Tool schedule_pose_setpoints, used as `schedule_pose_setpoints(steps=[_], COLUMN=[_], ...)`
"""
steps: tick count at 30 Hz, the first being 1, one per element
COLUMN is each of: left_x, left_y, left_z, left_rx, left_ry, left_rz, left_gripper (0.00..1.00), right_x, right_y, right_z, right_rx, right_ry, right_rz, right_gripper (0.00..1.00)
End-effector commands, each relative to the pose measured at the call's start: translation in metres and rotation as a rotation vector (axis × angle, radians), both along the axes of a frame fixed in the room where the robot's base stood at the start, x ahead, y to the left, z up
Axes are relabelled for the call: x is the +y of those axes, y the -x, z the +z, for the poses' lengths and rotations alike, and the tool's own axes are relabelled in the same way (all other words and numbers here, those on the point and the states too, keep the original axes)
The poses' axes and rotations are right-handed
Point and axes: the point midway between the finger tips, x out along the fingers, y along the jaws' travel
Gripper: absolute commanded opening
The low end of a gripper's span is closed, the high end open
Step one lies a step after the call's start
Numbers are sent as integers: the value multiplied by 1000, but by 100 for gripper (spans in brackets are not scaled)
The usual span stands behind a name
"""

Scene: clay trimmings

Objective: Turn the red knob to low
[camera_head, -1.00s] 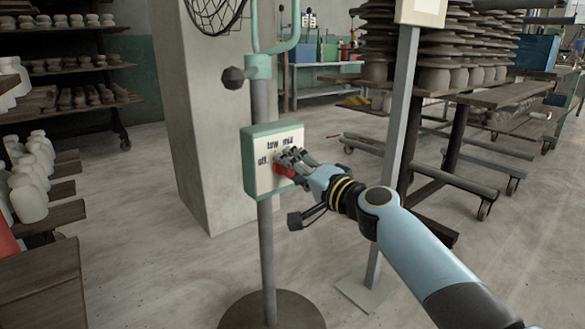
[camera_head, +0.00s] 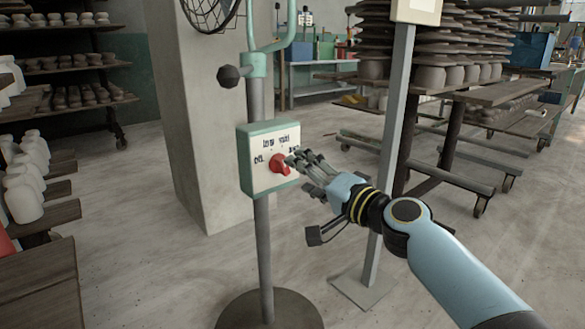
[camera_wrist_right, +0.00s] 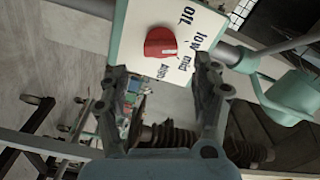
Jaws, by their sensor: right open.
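The red knob (camera_head: 280,165) sits on the white face of a green-edged switch box (camera_head: 243,165) on a grey pole. Labels for off, low and mid show around it in the head view. My left gripper is not in view.
The pole stands on a round dark base (camera_head: 268,312) and carries a caged fan (camera_head: 208,12) above. A concrete pillar (camera_head: 200,130) is behind it. A grey post (camera_head: 388,160) stands close behind my right arm. Pottery racks are left and right.

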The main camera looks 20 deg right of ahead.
Motion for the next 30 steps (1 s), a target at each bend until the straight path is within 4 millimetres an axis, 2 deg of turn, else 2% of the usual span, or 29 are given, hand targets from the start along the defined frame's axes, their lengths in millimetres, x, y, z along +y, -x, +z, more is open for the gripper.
schedule_pose_setpoints(steps=[3,10,15,27,30], left_x=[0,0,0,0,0], left_y=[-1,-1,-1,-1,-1], left_z=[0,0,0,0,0], left_rx=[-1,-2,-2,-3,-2], left_ry=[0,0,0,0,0], left_rz=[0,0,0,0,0], left_gripper=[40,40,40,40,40], right_x=[-10,-22,-24,-24,-23], right_y=[27,58,64,63,69], right_z=[-1,-1,0,0,-8], right_rx=[2,1,0,0,17], right_ry=[3,2,-1,0,-1], right_rz=[0,-1,-1,-1,-2], right_gripper=[65,65,65,65,65])
